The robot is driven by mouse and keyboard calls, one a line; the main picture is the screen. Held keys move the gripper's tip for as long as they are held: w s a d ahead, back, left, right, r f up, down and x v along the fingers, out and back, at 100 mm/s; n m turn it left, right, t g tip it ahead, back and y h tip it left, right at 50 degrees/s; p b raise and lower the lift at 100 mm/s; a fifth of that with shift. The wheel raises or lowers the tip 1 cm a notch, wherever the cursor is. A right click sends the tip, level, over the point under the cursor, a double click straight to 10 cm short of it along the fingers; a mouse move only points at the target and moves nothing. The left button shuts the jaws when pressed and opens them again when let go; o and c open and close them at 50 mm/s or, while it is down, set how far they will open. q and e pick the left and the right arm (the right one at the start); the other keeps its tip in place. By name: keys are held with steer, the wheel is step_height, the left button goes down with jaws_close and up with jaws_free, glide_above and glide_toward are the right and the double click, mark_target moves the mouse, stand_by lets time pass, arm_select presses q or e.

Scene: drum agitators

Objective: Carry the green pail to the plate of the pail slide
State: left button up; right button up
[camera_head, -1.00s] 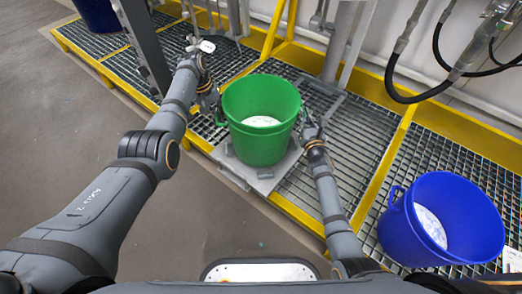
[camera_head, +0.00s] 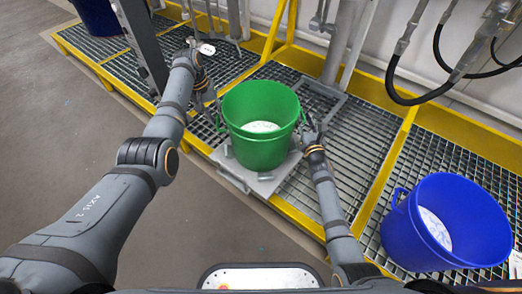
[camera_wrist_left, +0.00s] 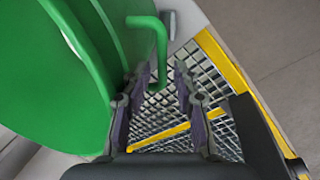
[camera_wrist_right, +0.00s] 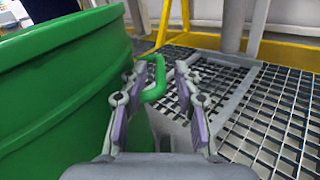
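The green pail (camera_head: 262,150) stands upright on a grey plate (camera_head: 232,172) at the front edge of the grating, with a white disc showing inside it. My left gripper (camera_head: 208,108) is at the pail's left side. In the left wrist view its fingers (camera_wrist_left: 162,88) are apart, with the green side handle (camera_wrist_left: 160,55) near them and not gripped. My right gripper (camera_head: 308,128) is at the pail's right side. In the right wrist view its fingers (camera_wrist_right: 168,72) are apart, with the other handle (camera_wrist_right: 157,82) beside the left finger. The plate's middle is hidden under the pail.
A blue pail (camera_head: 400,232) stands on the grating at the right. A yellow-edged grating platform (camera_head: 350,145) runs along the wall. Black hoses (camera_head: 400,98) hang at the upper right. A grey post (camera_head: 142,45) stands at the left. The floor (camera_head: 90,135) in front is clear.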

arm_select(q)
steer(key=r, duration=0.2)
steer(key=a+r, duration=0.1)
steer(key=r, duration=0.2)
steer(key=shift+a, duration=0.15)
arm_select(e)
steer(key=s+d, duration=0.1)
steer(key=s, duration=1.1)
steer(key=shift+d, duration=0.15)
arm_select(q)
steer(key=shift+s, duration=0.15)
